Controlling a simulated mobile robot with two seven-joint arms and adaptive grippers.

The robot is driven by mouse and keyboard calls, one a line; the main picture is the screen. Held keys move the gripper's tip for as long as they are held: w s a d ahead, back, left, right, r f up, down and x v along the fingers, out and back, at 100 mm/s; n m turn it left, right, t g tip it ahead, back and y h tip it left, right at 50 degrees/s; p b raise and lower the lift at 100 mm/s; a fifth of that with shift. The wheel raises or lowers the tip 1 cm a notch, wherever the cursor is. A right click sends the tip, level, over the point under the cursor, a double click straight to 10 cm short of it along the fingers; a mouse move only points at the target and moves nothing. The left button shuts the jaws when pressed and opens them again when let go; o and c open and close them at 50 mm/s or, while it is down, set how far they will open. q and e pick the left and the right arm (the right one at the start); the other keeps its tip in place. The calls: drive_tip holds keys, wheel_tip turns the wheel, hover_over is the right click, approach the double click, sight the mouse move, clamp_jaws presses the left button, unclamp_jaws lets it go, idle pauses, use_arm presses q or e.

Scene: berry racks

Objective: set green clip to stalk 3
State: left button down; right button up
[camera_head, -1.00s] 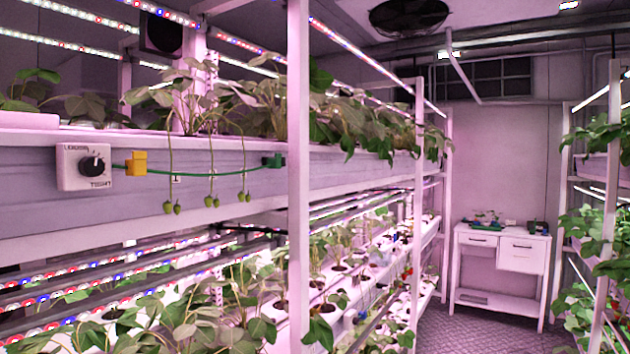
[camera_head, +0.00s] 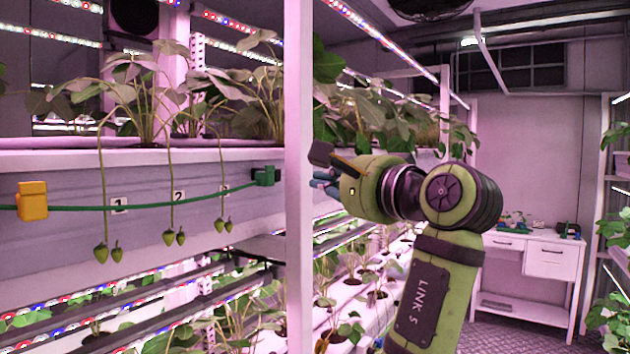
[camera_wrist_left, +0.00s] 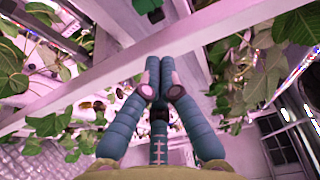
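The green clip (camera_head: 265,176) sits on the front of the upper trough, at the right end of a green line (camera_head: 150,207). Stalk 3 (camera_head: 221,165) is the rightmost of three hanging stalks, left of the clip; it passes in front of the line and ends in two green berries. My left gripper (camera_head: 325,183) is right of the white post, apart from the clip. In the left wrist view its teal fingers (camera_wrist_left: 160,85) converge with tips close together, nothing visibly held; whether they are shut is unclear. My right gripper is out of view.
The white upright post (camera_head: 299,180) stands between my left gripper and the clip. A yellow clip (camera_head: 32,200) is at the line's left. Stalk 1 (camera_head: 101,190) and stalk 2 (camera_head: 170,185) hang between. Leafy plants crowd the trough; a white table (camera_head: 530,262) stands behind.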

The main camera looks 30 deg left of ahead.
sight(280, 174)
use_arm(q)
drive_tip(key=p+x, duration=0.1)
drive_tip(key=x, duration=0.1)
drive_tip(key=p+x, duration=0.2)
drive_tip(key=x, duration=0.1)
drive_tip(key=p+x, duration=0.2)
drive_tip(key=x, duration=0.1)
drive_tip(key=shift+s+a+r, duration=0.3)
drive_tip(key=shift+a+r, duration=0.05)
drive_tip(key=shift+a, duration=0.05)
drive_tip(key=shift+w+a+f, duration=0.1)
drive_tip(key=shift+w+a, duration=0.1)
drive_tip(key=shift+a, duration=0.2)
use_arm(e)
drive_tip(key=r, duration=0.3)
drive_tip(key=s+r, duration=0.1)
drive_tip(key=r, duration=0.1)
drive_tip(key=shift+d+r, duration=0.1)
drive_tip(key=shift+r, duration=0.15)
